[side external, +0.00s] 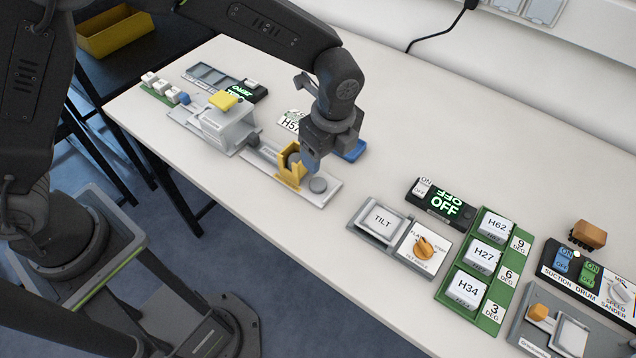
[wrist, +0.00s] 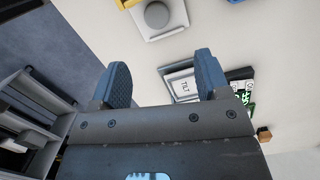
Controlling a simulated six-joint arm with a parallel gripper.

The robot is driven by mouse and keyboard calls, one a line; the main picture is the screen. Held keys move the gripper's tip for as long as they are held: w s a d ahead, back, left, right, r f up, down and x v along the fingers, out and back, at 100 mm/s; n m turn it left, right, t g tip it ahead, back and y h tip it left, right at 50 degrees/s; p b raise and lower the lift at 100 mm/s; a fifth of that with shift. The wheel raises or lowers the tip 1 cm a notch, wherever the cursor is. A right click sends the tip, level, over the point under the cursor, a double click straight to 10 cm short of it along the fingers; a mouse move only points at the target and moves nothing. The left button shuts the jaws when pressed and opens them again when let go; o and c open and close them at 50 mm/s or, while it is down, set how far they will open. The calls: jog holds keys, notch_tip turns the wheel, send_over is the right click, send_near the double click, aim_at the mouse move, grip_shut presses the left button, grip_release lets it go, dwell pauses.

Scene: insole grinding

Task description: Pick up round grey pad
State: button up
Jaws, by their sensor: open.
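The round grey pad (side external: 318,185) lies on the right end of a pale plate (side external: 328,198), beside a yellow bracket (side external: 290,173). In the wrist view the pad (wrist: 157,15) shows near the top, beyond and roughly between my fingertips. My gripper (side external: 310,160) has blue fingers and is above the plate, close to the bracket and pad. In the wrist view my gripper (wrist: 163,72) has its fingers wide apart with nothing between them. Its exact height above the pad cannot be told.
A blue object (side external: 353,150) lies behind my gripper. A grey machine with a yellow top (side external: 222,101) stands to the left. The TILT panel (side external: 382,220) and OFF display (side external: 443,204) are to the right. Bare table lies between the plate and the TILT panel.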

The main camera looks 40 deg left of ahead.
send_over(318, 183)
jog(key=d, duration=0.1)
notch_tip(318, 183, down, 5)
jog(key=shift+w+d, duration=0.1)
jog(key=shift+d, duration=0.05)
jog(key=shift+a+f, duration=0.2)
jog(key=shift+f, duration=0.7)
jog(key=shift+a+f, duration=0.15)
jog(key=shift+f, duration=0.75)
jog(key=shift+a+f, duration=0.2)
jog(key=shift+f, duration=0.7)
jog(key=c, duration=1.1)
jog(key=shift+o, duration=0.2)
